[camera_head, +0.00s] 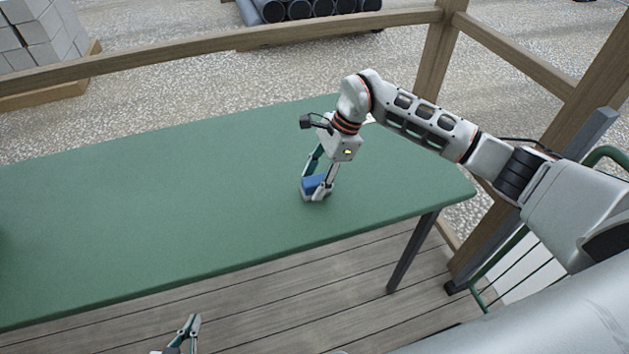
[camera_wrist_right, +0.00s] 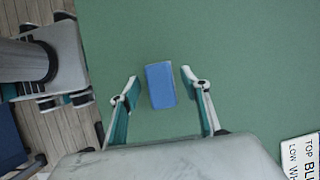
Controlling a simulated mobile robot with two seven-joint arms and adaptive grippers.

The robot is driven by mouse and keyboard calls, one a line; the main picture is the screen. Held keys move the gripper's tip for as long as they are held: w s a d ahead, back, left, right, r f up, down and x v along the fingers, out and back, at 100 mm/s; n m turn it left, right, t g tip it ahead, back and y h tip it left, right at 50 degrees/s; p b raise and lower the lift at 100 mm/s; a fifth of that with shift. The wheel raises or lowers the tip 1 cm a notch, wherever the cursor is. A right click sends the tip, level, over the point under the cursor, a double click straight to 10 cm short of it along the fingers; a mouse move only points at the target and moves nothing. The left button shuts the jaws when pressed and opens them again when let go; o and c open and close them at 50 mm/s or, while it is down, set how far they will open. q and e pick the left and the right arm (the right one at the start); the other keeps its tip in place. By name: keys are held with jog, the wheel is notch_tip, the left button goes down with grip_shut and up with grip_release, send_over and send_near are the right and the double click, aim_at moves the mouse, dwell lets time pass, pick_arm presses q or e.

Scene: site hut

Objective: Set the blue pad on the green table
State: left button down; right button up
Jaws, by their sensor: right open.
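The blue pad (camera_head: 313,183) is on the green table (camera_head: 150,210), right of the table's middle. It also shows as a small blue block in the right wrist view (camera_wrist_right: 160,85). My right gripper (camera_head: 317,192) points down at it from above, fingers open on either side. In the wrist view (camera_wrist_right: 158,78) a narrow strip of green shows between the pad and each finger. My left gripper (camera_head: 190,325) is low at the bottom edge of the head view, off the table's front edge. Its fingertips show, but their gap is unclear.
A white card with black print (camera_wrist_right: 300,155) lies on the table near the right gripper. The table's left and middle are clear. A wooden rail (camera_head: 220,42) runs behind the table, with a post (camera_head: 437,50) at the right. Plank flooring (camera_head: 300,285) lies in front.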

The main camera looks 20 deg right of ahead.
jog(key=b+v, duration=0.1)
jog(key=v, duration=1)
jog(key=shift+r, duration=0.2)
jog(key=shift+d, duration=0.1)
